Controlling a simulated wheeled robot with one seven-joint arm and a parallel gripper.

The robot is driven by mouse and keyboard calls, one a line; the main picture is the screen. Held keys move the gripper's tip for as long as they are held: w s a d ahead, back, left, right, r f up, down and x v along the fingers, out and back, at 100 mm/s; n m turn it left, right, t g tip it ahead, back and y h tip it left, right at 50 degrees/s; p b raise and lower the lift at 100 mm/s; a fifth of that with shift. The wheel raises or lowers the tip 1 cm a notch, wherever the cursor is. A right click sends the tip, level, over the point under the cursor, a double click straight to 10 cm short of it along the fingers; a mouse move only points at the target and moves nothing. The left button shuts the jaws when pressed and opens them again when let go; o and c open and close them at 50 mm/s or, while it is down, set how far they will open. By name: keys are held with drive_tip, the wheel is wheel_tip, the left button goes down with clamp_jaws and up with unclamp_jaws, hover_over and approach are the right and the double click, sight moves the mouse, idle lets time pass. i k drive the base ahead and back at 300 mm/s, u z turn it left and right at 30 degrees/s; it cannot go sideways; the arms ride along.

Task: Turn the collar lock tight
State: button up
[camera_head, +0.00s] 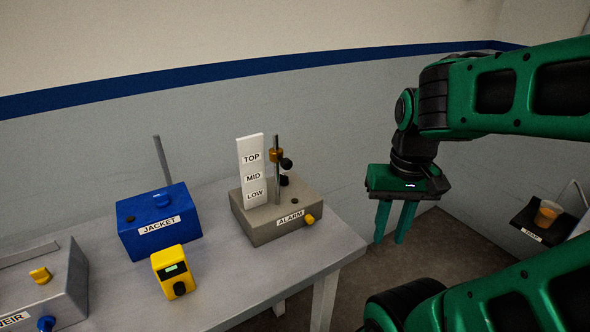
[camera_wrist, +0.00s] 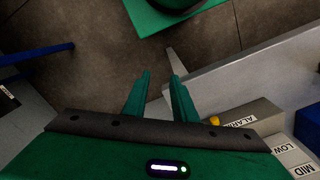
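A brass collar (camera_head: 275,155) sits on the upright rod of the grey ALARM box (camera_head: 262,226). A black knob (camera_head: 287,164) sticks out beside the collar, and another small dark part lies lower by the rod. Which of these is the lock is not labelled. My gripper (camera_head: 391,240) hangs to the right of the ALARM box, past the table's edge, with its fingers pointing down. The fingers are apart with nothing between them, as the wrist view (camera_wrist: 161,76) also shows. Part of the ALARM box (camera_wrist: 247,118) shows there; the collar does not.
A white TOP/MID/LOW plate (camera_head: 252,172) stands left of the rod. A blue JACKET box (camera_head: 159,222), a yellow device (camera_head: 175,270) and a grey box (camera_head: 45,285) share the table (camera_head: 240,290). A dark tray (camera_head: 528,222) holds an orange cup (camera_head: 547,213) at right.

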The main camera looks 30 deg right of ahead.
sight(284, 181)
drive_tip(key=z, duration=1.4)
drive_tip(key=k, duration=0.85)
drive_tip(key=u, duration=0.9)
drive_tip(key=i, duration=1)
drive_tip(key=z, duration=0.05)
